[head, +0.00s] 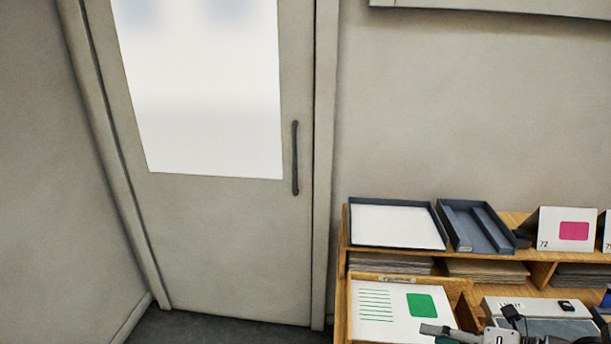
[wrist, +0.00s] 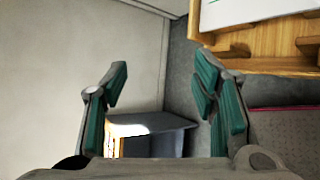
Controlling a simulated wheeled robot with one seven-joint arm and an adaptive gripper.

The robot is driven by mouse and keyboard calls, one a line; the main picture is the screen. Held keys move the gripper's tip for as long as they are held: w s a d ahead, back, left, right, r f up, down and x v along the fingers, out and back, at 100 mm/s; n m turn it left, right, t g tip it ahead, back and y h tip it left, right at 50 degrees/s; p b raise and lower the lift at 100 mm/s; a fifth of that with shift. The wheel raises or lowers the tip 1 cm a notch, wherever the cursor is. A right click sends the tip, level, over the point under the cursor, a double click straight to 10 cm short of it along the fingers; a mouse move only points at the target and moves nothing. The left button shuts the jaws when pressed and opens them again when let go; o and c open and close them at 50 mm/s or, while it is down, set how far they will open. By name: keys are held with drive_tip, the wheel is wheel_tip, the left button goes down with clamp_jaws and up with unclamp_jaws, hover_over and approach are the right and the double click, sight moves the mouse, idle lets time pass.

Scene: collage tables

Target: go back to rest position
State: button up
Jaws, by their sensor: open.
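My gripper (wrist: 160,85) is open in the wrist view, with its two green-padded fingers wide apart and nothing between the tips. In the head view part of my gripper (head: 438,331) shows at the bottom edge, in front of the wooden table unit (head: 461,291). The rest of my arm is mostly out of the picture. A white sheet (head: 392,308) with green lines and a green square lies in a wooden tray behind it.
A tray with a white sheet (head: 398,226), a dark divided tray (head: 475,226) and a card with a pink square (head: 566,230) stand on the upper shelf. A door (head: 225,230) is at left. In the wrist view a dark box (wrist: 160,140) stands low, near the wooden edge (wrist: 260,64).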

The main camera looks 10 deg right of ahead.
drive_tip(key=s+a+r+m+g+h, duration=0.1)
drive_tip(key=a+r+m, duration=0.3)
drive_tip(key=r+m, duration=0.4)
drive_tip(key=s+a+r+m+g+h+b, duration=0.1)
drive_tip(key=a+r+m+h, duration=0.3)
drive_tip(key=r+m, duration=0.4)
drive_tip(key=s+a+r+m+g+h, duration=0.1)
drive_tip(key=s+a+r+m+h, duration=0.2)
drive_tip(key=r+m, duration=0.6)
drive_tip(key=a+m, duration=0.1)
drive_tip(key=m, duration=0.5)
drive_tip(key=shift+s+b, duration=0.3)
drive_tip(key=shift+s, duration=0.05)
drive_tip(key=shift+r, duration=0.1)
